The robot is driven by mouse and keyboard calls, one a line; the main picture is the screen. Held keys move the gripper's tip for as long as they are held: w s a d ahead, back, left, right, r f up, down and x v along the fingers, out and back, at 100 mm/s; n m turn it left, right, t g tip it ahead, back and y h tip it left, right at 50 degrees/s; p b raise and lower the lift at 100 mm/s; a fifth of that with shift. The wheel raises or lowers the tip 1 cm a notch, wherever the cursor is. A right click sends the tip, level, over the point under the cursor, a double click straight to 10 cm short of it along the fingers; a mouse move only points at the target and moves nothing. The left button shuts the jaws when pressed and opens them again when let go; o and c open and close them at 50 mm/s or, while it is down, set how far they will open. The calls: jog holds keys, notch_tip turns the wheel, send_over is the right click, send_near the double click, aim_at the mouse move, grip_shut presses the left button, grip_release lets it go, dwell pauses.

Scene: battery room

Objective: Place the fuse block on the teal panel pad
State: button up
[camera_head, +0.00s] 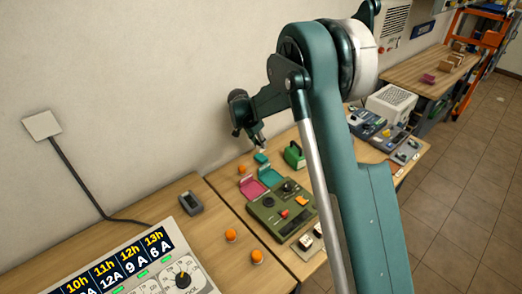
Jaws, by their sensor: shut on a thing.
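My gripper (260,149) points down over the back of the middle table, near the wall. It is shut on a small teal block (261,158), which I take to be the fuse block. The block is small in view, and I cannot tell whether it touches the table. The teal panel pad (270,177) lies just in front of the block, slightly to its right. A pink pad (252,187) lies to the left of the teal pad.
An olive device (282,209) with knobs stands in front of the pads. A green handled thing (294,155) stands to their right. Orange balls (231,235) and a grey meter (191,203) are at the left. My arm hides part of the table's right side.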

aim_at(261, 148)
jog(key=shift+f, duration=0.2)
jog(key=shift+f, duration=1.75)
jog(key=shift+f, duration=0.15)
jog(key=o, duration=0.9)
jog(key=v, duration=1.2)
